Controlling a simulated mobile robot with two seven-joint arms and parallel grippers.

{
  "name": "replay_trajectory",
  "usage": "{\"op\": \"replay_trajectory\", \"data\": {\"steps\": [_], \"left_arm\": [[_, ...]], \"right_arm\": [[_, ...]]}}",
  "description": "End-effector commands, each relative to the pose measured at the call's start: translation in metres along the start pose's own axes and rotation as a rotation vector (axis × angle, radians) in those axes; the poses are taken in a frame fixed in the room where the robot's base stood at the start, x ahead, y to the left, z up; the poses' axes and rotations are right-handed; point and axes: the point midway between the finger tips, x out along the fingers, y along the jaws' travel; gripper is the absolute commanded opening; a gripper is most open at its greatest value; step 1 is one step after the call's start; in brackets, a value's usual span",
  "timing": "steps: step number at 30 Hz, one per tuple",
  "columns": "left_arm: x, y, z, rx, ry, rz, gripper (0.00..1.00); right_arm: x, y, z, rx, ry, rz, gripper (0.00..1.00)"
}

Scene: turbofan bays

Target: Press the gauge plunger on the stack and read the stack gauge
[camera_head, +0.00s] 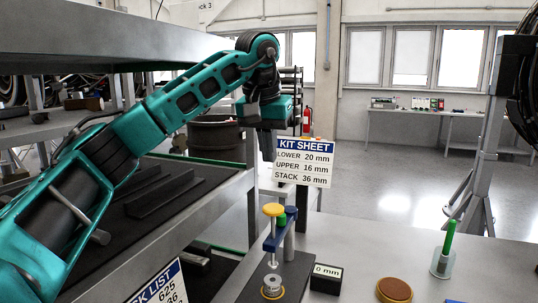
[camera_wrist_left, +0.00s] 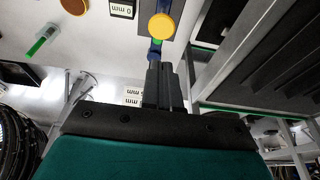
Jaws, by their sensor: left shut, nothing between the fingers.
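The gauge stand has a yellow plunger cap (camera_head: 273,209) on top of a blue arm (camera_head: 279,236) with a green part beside it. Below the cap, a small stack of grey metal pieces (camera_head: 272,283) with a yellow ring sits on a black base. A black readout (camera_head: 326,279) beside it shows "0 mm". The yellow cap also shows in the left wrist view (camera_wrist_left: 161,26). My left gripper (camera_head: 268,147) hangs behind and above the stand, apart from the cap. Its fingers (camera_wrist_left: 158,75) are shut with nothing between them. My right gripper is out of view.
A kit sheet sign (camera_head: 304,163) reads lower 20, upper 16, stack 36 mm. A brown round piece (camera_head: 394,290) and a green peg (camera_head: 448,238) on a light base stand on the grey table (camera_head: 370,240). Dark-lined shelving (camera_head: 150,225) is at left.

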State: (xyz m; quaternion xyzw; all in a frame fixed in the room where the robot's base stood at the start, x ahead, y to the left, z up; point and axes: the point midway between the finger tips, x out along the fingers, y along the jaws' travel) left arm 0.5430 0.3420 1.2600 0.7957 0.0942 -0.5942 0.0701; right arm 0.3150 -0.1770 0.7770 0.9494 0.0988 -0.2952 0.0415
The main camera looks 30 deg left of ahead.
Motion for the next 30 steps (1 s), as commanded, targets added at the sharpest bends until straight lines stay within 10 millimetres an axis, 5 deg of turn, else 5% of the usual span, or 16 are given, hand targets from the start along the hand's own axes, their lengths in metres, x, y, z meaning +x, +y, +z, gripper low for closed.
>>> {"op": "replay_trajectory", "data": {"steps": [9,15,30], "left_arm": [[0.070,0.000,0.001,-0.001,-0.004,-0.001,0.00],[0.099,-0.001,0.008,0.000,-0.001,-0.001,0.00],[0.111,0.000,0.011,-0.001,0.001,0.000,0.00]], "right_arm": [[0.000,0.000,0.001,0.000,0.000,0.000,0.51],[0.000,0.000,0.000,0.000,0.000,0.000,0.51],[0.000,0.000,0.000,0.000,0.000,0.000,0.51]]}}
